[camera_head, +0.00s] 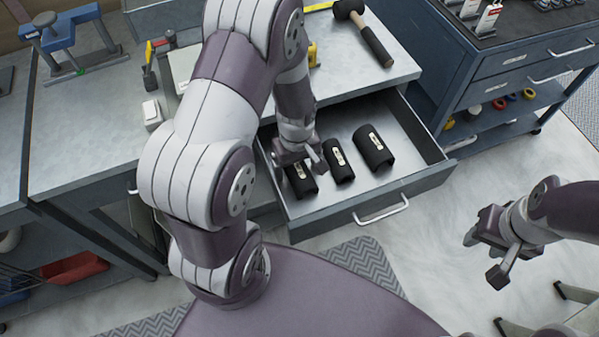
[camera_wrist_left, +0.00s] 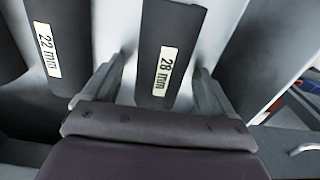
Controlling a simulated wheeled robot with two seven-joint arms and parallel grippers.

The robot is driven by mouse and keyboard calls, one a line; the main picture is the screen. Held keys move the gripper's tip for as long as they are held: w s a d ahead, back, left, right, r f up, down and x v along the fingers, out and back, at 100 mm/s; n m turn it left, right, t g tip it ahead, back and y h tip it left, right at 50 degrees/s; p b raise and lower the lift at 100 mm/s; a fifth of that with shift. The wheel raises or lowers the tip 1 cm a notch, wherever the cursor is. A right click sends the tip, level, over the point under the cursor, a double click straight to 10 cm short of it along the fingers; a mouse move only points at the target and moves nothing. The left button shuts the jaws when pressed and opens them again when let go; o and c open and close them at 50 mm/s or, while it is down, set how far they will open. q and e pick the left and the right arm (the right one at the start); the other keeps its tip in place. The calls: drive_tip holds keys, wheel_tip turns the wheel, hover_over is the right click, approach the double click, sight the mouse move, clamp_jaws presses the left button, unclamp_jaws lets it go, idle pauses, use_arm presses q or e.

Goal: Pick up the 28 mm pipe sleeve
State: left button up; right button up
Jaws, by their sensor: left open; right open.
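The 28 mm pipe sleeve (camera_head: 302,183) is a black tube with a pale label, lying leftmost of three sleeves in the open drawer. In the left wrist view the sleeve (camera_wrist_left: 170,50) reads "28 mm" and lies between the two fingers. My left gripper (camera_head: 301,164) is open and over this sleeve, with a finger on either side; I cannot tell whether they touch it. The gripper (camera_wrist_left: 153,88) hides the sleeve's near end in the wrist view. My right gripper (camera_head: 484,257) is open and empty, away to the right over the floor.
The 22 mm sleeve (camera_wrist_left: 48,45) lies beside it; it is the middle sleeve (camera_head: 339,160) in the head view. A third, wider sleeve (camera_head: 374,148) lies to the right. The drawer (camera_head: 420,178) has free floor around them. A mallet (camera_head: 372,42) lies on the bench above.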

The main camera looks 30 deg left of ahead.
use_arm(q)
drive_tip(key=c, duration=1.1)
drive_tip(key=shift+c, duration=0.2)
